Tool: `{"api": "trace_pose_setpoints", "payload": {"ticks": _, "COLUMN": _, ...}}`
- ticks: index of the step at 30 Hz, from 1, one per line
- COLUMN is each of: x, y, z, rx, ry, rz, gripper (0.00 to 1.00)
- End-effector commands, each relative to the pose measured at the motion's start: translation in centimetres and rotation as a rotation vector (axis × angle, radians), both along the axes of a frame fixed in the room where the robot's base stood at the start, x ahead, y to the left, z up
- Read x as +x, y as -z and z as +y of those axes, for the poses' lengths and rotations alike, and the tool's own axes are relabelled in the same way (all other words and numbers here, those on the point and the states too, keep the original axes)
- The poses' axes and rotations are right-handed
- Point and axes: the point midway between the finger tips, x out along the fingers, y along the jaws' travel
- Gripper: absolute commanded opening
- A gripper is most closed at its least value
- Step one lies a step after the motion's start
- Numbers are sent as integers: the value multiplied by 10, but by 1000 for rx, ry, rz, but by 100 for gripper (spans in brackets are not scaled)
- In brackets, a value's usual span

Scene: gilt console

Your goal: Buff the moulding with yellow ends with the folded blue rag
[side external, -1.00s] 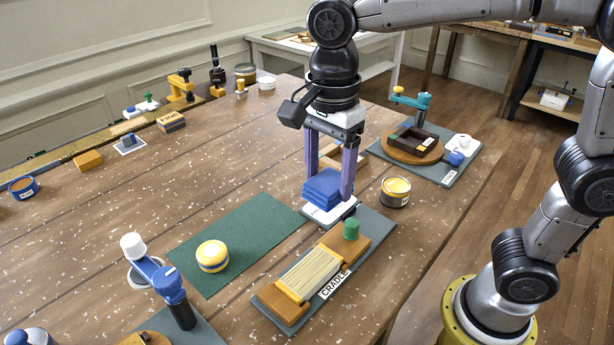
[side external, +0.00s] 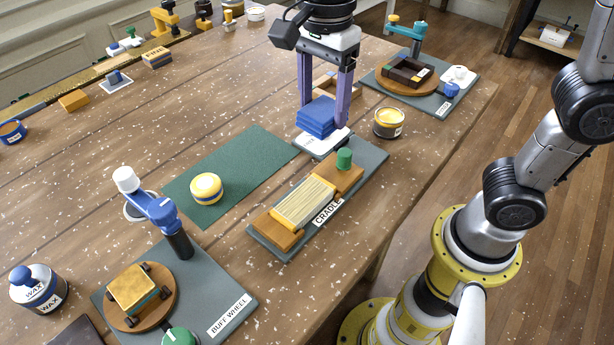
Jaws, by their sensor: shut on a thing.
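The folded blue rag (side external: 316,117), a small stack of layers, sits on or just above a white labelled pad (side external: 312,144). My gripper (side external: 322,112) points down with its two purple fingers on either side of the rag, shut on it. The moulding (side external: 304,203), cream and ribbed with yellow ends, lies in the wooden cradle (side external: 344,178) on a grey base labelled CRADLE. It is in front of and below the rag in the picture, apart from my gripper. I cannot tell whether the rag's underside touches the pad.
A green knob (side external: 344,159) stands on the cradle's far end. An open yellow tin (side external: 388,122) is right of my gripper. The buff wheel station (side external: 215,290) is front left; a turntable station (side external: 440,90) is back right.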

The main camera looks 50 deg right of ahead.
Motion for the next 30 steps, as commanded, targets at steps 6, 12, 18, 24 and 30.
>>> {"api": "trace_pose_setpoints", "payload": {"ticks": 6, "x": 0, "y": 0, "z": 0, "rx": 0, "ry": 0, "rz": 0, "gripper": 24}}
{"api": "trace_pose_setpoints", "payload": {"ticks": 12, "x": -12, "y": -6, "z": 16, "rx": 1, "ry": -6, "rz": -2, "gripper": 24}}
{"api": "trace_pose_setpoints", "payload": {"ticks": 18, "x": -25, "y": -9, "z": 31, "rx": 0, "ry": -2, "rz": 0, "gripper": 24}}
{"api": "trace_pose_setpoints", "payload": {"ticks": 24, "x": -26, "y": 7, "z": 31, "rx": -1, "ry": 0, "rz": 2, "gripper": 24}}
{"api": "trace_pose_setpoints", "payload": {"ticks": 30, "x": -25, "y": 20, "z": 31, "rx": 0, "ry": 0, "rz": 0, "gripper": 24}}
